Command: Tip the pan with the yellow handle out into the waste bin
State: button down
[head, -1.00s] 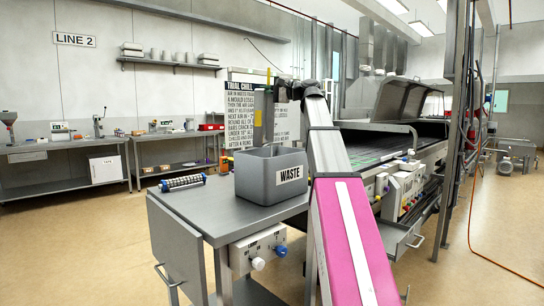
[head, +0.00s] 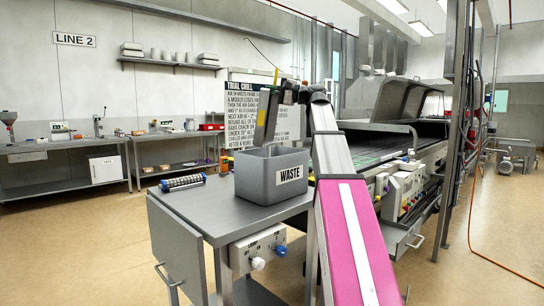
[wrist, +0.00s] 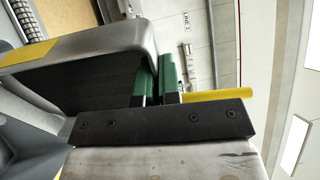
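The grey pan (head: 266,118) is steeply tipped and seen nearly edge-on, above the back of the waste bin. A bit of yellow handle (head: 276,77) shows at its upper end. In the wrist view the pan (wrist: 135,35) fills the upper left, with a dark inside, and its yellow handle (wrist: 215,96) sticks out to the right. My gripper (head: 287,95) has green fingers (wrist: 158,80), closed at the handle. The grey waste bin (head: 256,181), labelled WASTE, stands upright on the steel table.
A roller with dark and light bands (head: 182,183) lies on the table (head: 205,215) left of the bin. A lettered sign (head: 240,112) stands behind the bin. A conveyor with an open hood (head: 402,100) runs to the right.

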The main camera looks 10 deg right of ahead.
jog(key=shift+s+d, duration=0.15)
jog(key=shift+d, duration=0.25)
jog(key=shift+a, duration=0.15)
jog(key=a, duration=0.1)
jog(key=w+a+h, duration=0.1)
jog(key=a, duration=0.1)
jog(key=w+a+h, duration=0.1)
jog(key=shift+w+a+r+g, duration=0.15)
jog(key=shift+w+r+g, duration=0.1)
jog(key=shift+g, duration=0.15)
jog(key=w+a+f+g+h+b, duration=0.1)
jog(key=w+a+f+g+h, duration=0.15)
jog(key=w+a+h, duration=0.4)
jog(key=w+a+f+g+h, duration=0.1)
jog(key=a+f+g+h, duration=0.2)
jog(key=a, duration=0.7)
jog(key=w+a+f+g+h, duration=0.1)
jog(key=w+a+f+h, duration=0.1)
jog(key=f, duration=0.5)
jog(key=w+a+f+g+h+b, duration=0.1)
jog(key=w+a+f+h, duration=0.1)
jog(key=a+f+h, duration=0.2)
jog(key=shift+w+a+f, duration=0.25)
jog(key=shift+a+f, duration=0.85)
jog(key=shift+f, duration=0.5)
